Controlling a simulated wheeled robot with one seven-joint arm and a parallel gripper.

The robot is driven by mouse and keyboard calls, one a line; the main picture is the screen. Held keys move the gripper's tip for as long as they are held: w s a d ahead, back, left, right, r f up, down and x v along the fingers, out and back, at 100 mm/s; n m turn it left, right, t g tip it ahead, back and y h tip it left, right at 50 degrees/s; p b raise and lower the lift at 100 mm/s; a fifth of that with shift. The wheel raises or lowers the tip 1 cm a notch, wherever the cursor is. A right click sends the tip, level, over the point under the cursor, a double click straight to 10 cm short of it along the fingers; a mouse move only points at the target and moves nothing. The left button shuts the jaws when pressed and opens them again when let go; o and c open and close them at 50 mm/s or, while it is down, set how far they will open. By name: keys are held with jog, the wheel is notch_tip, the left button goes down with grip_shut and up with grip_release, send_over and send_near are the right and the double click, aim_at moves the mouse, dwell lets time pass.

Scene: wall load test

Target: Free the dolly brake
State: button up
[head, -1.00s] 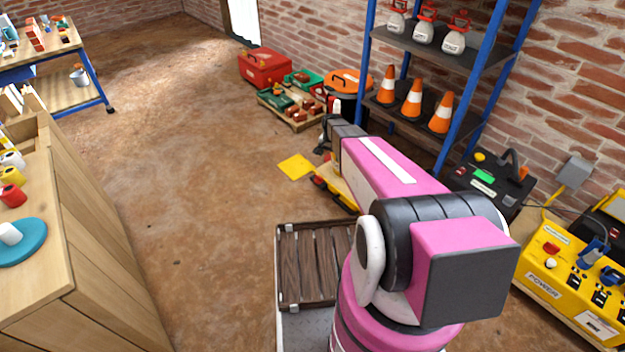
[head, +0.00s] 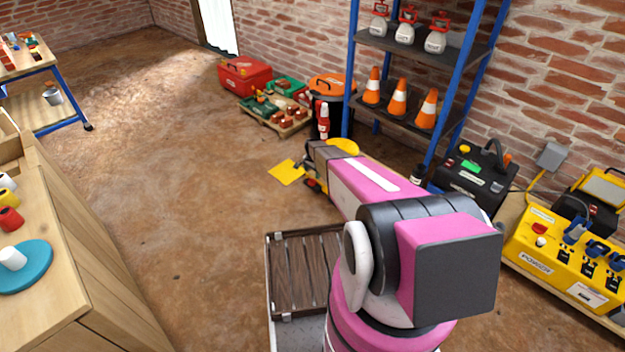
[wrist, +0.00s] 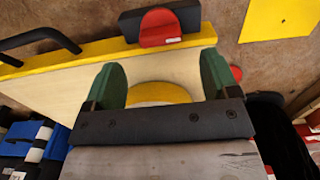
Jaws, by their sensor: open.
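The dolly (wrist: 70,85) shows in the wrist view as a pale wooden deck with a yellow edge and a black bar handle (wrist: 38,38) at left. A red brake pedal (wrist: 160,24) sits in a black bracket on its far edge. My gripper (wrist: 160,78) is open, with green fingers apart over the deck, short of the pedal and not touching it. A round yellow part (wrist: 158,93) shows between the fingers, partly hidden by the gripper body. In the head view my arm hides most of the dolly (head: 315,186); the fingers cannot be made out there.
A yellow floor sheet (head: 287,172) lies beside the dolly. A blue shelf rack (head: 410,120) with cones stands behind my arm at right. A slatted crate (head: 303,270) is close in front. A yellow power unit (head: 560,255) is at right, a wooden bench (head: 75,270) at left. Open floor lies between.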

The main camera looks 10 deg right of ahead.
aim_at(312, 179)
notch_tip(312, 179, down, 5)
jog(key=shift+f, duration=0.15)
jog(key=c, duration=0.9)
jog(key=m, duration=0.4)
jog(key=shift+m, duration=0.4)
jog(key=m, duration=0.4)
jog(key=shift+m, duration=0.3)
jog(key=m, duration=0.4)
jog(key=shift+m, duration=2.3)
